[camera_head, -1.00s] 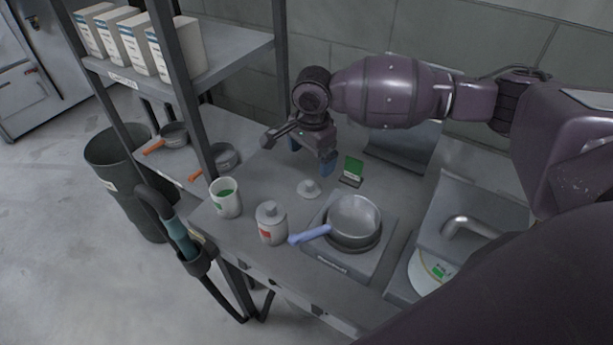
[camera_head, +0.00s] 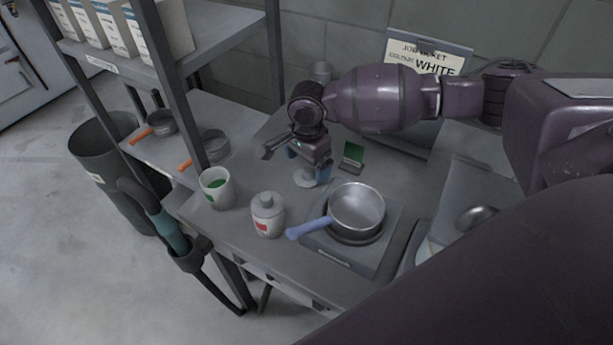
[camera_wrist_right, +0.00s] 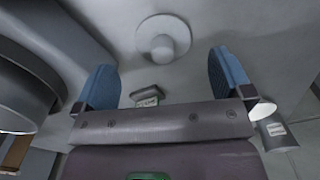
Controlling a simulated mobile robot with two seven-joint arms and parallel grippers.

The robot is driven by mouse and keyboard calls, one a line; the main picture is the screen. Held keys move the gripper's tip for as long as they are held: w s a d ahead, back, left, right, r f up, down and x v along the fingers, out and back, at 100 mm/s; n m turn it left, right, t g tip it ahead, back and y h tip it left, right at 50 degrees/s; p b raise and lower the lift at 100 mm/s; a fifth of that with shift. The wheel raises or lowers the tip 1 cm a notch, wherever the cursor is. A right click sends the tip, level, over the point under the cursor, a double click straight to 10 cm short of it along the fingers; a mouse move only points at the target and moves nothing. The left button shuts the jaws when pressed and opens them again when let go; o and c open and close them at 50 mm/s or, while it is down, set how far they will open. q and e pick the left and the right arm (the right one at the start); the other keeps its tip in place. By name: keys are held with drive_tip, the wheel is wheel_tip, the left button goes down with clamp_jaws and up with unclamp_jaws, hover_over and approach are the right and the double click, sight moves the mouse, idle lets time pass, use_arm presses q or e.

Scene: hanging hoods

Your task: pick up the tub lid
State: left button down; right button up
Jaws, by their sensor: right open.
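The tub lid (camera_head: 303,181) is a pale round disc with a raised knob. It lies flat on the grey worktop and is partly hidden by my gripper in the head view. It shows whole in the right wrist view (camera_wrist_right: 163,38), beyond the fingertips and centred between them. My right gripper (camera_head: 307,165) is open and empty, blue fingers pointing down just above the lid, with no contact visible. The wrist view shows both fingers (camera_wrist_right: 163,78) wide apart. My left gripper is not in view.
A lidded tub with a red label (camera_head: 267,216) stands in front. A pan with a blue handle (camera_head: 356,209) sits on a hob plate to the right. A small green card (camera_head: 352,155) stands close behind the lid. Shelf posts (camera_head: 175,85) rise at left.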

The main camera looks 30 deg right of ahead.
sight(306, 171)
wheel_tip(306, 171, down, 4)
drive_tip(key=shift+w+a+f+b, duration=0.1)
drive_tip(key=shift+w+f+b, duration=0.05)
drive_tip(key=shift+b, duration=0.4)
drive_tip(key=c, duration=1)
